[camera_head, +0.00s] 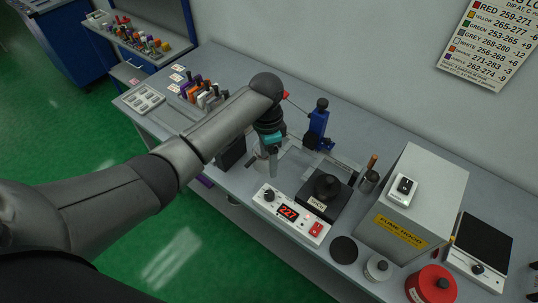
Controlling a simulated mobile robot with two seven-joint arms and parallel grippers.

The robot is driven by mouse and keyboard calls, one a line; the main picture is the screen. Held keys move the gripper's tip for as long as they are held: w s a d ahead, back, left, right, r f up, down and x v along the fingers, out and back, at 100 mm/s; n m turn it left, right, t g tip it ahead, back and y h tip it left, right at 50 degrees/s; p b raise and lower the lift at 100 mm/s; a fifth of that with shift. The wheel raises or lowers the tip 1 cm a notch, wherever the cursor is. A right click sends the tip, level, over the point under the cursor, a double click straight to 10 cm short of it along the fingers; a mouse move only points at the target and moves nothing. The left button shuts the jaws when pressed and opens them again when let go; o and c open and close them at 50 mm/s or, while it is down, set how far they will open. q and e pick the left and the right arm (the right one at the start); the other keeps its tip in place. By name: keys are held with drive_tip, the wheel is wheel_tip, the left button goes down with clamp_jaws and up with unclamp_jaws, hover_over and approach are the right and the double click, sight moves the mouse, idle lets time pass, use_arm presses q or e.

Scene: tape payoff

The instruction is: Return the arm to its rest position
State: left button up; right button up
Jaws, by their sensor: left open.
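My left arm reaches in from the left across the grey bench (310,92). My left gripper (264,165) points down over the middle of the bench, behind and left of a white controller with a red display reading 227. Its fingertips are small in view and no object shows between them. A teal band shows just above the fingers. My right gripper is out of view.
A blue stand (317,125) is right of the gripper. The controller (290,215), a black block with a knob (325,192) and the fume hood box (412,205) stand to the right. Coloured items (203,93) and a white tray (143,99) are at the left end.

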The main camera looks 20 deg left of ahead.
use_arm(q)
drive_tip(key=s+d+f+n+t+h, duration=0.1)
drive_tip(key=s+d+f+n+t, duration=0.2)
drive_tip(key=s, duration=0.9)
drive_tip(key=s+a+r+n+t+y, duration=0.1)
drive_tip(key=s+a+r+n, duration=0.2)
drive_tip(key=s, duration=0.3)
drive_tip(key=s+a+r+n, duration=0.3)
drive_tip(key=s, duration=0.2)
wheel_tip(320, 180, down, 36)
drive_tip(key=s+g+b, duration=0.1)
drive_tip(key=s+b, duration=0.1)
drive_tip(key=b, duration=1.1)
drive_tip(key=s+a+f+b, duration=0.1)
drive_tip(key=s+f+b, duration=0.4)
drive_tip(key=f, duration=0.6)
drive_tip(key=s+a+f+g+b, duration=0.1)
drive_tip(key=s+f+b, duration=0.4)
drive_tip(key=s+f, duration=0.5)
wheel_tip(320, 180, down, 2)
drive_tip(key=shift+s+f+m+g, duration=0.2)
drive_tip(key=shift+m+g, duration=0.1)
drive_tip(key=shift+m, duration=0.1)
